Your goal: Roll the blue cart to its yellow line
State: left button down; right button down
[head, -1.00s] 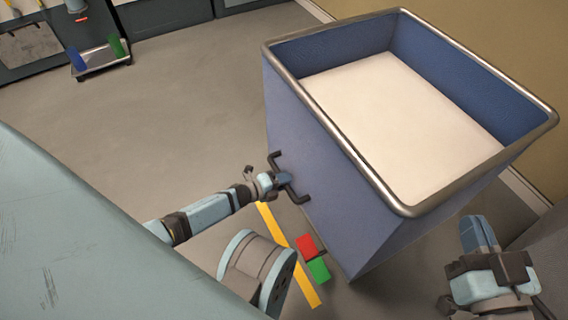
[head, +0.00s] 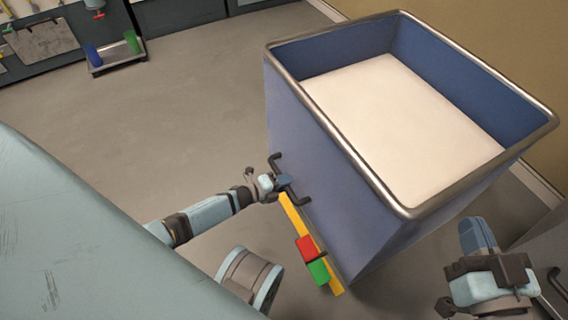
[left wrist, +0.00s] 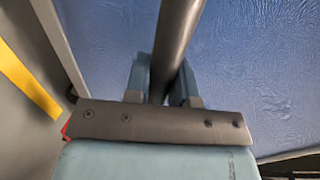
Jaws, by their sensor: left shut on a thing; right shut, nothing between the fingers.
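The blue cart (head: 318,165) is a tall open bin with a metal rim and a pale inside. My left gripper (head: 283,182) is shut on the black handle (head: 303,201) on its near left side; the left wrist view shows the handle bar (left wrist: 178,40) between the fingers (left wrist: 165,85). The yellow line (head: 291,212) lies on the floor close along the cart's lower edge, partly hidden behind the red pedal (head: 305,247) and green pedal (head: 318,272). It also shows in the left wrist view (left wrist: 28,80). My right gripper (head: 478,234) is shut and empty, right of the cart.
A low trolley (head: 118,66) with a blue and a green part stands against the dark units at the back left. A tan wall (head: 545,60) runs behind the cart. A grey unit (head: 548,260) is at lower right. The floor left of the cart is clear.

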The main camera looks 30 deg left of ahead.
pick_arm(q)
jog(key=c, duration=1)
grip_release()
pick_arm(e)
jog(key=shift+f, duration=0.1)
pick_arm(q)
jog(key=p+v, duration=0.4)
jog(key=v, duration=0.9)
jog(key=shift+s+a+r+p, duration=0.1)
jog(key=shift+s+a+p, duration=0.15)
jog(key=shift+s+p, duration=0.15)
pick_arm(e)
jog(key=shift+s+a+r+m, duration=0.25)
jog(key=shift+s+r+m, duration=0.25)
jog(key=shift+m, duration=0.1)
jog(key=shift+s+a+r+m, duration=0.2)
jog(key=shift+s+r+m, duration=0.2)
jog(key=shift+m, duration=0.2)
pick_arm(q)
jog(key=shift+w, duration=0.1)
pick_arm(e)
jog(key=shift+r, duration=0.15)
